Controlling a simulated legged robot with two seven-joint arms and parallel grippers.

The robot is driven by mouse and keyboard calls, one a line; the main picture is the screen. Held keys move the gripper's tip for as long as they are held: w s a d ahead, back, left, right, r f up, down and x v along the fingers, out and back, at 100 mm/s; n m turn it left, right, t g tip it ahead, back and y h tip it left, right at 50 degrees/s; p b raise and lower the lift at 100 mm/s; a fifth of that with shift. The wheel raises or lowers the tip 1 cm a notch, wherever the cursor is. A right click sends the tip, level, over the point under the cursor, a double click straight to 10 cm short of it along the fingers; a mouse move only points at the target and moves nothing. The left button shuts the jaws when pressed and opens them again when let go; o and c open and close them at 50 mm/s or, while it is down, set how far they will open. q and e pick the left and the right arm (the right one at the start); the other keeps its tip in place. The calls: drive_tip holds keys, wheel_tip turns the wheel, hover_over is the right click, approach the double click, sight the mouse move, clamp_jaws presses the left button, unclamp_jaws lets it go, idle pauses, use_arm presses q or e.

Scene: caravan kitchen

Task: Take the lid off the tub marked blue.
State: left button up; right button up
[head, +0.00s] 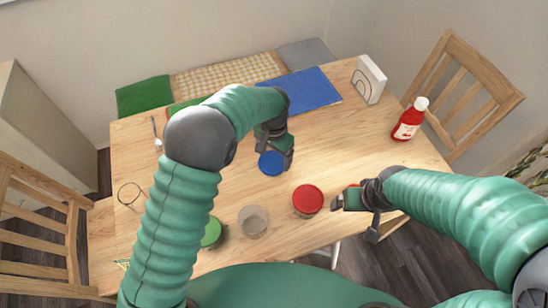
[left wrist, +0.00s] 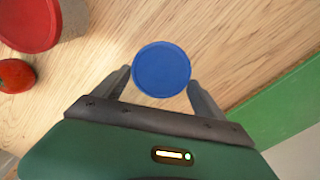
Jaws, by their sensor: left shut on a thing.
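A round blue lid (head: 271,163) is between the fingers of my left gripper (head: 277,148), over the middle of the table. In the left wrist view, the two fingers (left wrist: 159,80) press on opposite sides of the lid (left wrist: 161,68). No tub wall shows beneath it. A clear tub (head: 253,222) stands open, without a lid, near the table's front edge; no mark on it can be read. My right gripper (head: 357,213) looks open, at the front right edge, beside a small red tomato (head: 353,187).
A red-lidded tub (head: 308,199) stands right of the clear tub, a green-lidded tub (head: 211,232) left of it. A red bottle (head: 409,119), a napkin holder (head: 369,80) and a blue mat (head: 302,88) are farther back. The table's right middle is clear.

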sight(274, 160)
use_arm(q)
wheel_tip(274, 160, down, 3)
drive_tip(key=shift+w+a+f, duration=0.1)
drive_tip(key=shift+f, duration=0.05)
drive_tip(key=o, duration=1.5)
wheel_tip(274, 160, up, 12)
drive_tip(key=shift+r+p, duration=0.1)
drive_tip(key=shift+p, duration=0.35)
